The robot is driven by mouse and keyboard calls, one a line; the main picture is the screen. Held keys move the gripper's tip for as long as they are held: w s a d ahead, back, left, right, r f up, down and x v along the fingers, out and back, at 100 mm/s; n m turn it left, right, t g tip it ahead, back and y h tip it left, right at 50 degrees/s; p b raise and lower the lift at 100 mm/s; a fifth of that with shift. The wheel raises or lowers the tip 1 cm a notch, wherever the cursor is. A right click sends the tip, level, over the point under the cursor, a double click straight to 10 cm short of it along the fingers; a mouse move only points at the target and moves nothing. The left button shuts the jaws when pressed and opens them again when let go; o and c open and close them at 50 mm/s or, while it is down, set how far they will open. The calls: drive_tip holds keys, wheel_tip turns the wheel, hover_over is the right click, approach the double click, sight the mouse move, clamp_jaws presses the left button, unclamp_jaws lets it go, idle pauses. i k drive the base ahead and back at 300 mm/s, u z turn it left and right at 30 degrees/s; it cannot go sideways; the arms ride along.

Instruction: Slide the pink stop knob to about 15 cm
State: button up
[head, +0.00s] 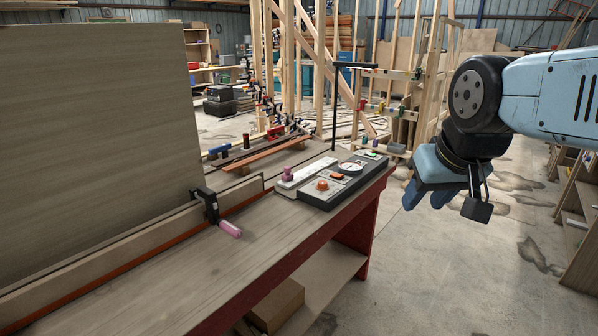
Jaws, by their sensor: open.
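The strip's markings are too small to read. My gripper (428,197) hangs at the right, past the bench's right edge and over the floor. It points downward, is open and empty, and is well apart from the knob.
A black clamp with a pink handle (230,229) grips the fence along the bench (180,268). The box carries an orange button (322,185) and a dial (350,167). A dark post (335,105) rises behind it. Open floor lies right of the bench.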

sight(288, 177)
drive_tip(key=u, duration=0.15)
drive_tip(key=i, duration=0.9)
drive_tip(key=z, duration=0.1)
